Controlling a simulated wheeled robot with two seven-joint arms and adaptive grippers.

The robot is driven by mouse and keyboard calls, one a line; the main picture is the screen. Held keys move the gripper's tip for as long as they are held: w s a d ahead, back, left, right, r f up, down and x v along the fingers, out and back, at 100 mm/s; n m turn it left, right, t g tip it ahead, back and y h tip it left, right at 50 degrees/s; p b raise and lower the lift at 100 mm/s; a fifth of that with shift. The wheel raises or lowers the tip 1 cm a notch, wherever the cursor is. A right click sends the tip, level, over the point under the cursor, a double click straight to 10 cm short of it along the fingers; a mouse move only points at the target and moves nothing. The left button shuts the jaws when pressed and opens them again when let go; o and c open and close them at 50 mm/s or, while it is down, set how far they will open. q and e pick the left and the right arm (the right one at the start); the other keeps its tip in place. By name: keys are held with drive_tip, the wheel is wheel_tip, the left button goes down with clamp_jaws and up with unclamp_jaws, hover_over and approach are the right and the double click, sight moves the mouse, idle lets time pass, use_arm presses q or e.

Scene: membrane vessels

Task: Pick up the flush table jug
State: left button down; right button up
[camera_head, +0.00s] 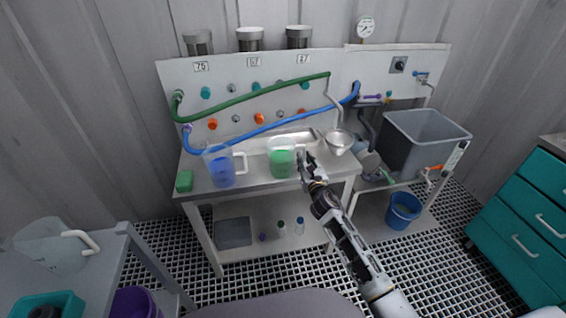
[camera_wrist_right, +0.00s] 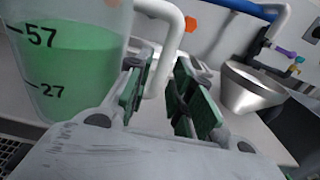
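A clear jug of green liquid (camera_head: 281,163) with a white handle stands upright on the metal bench (camera_head: 262,181). It also shows close up in the right wrist view (camera_wrist_right: 75,65), marked 57 and 27. A jug of blue liquid (camera_head: 221,170) stands to its left. An empty-looking clear jug (camera_head: 52,247) stands on the grey side table at the left. No label shows which is the flush table jug. My right gripper (camera_wrist_right: 168,85) is at the green jug's handle (camera_wrist_right: 167,50), fingers apart with the handle seemingly between them. My left gripper is out of view.
A metal bowl (camera_head: 339,143) stands right of my right gripper, with a shallow tray (camera_head: 293,141) behind the green jug. A green block (camera_head: 184,181) lies at the bench's left end. Blue and green hoses cross the back panel.

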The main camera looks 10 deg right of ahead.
drive_tip(key=shift+w, duration=0.75)
clamp_jaws()
drive_tip(key=shift+r, duration=0.15)
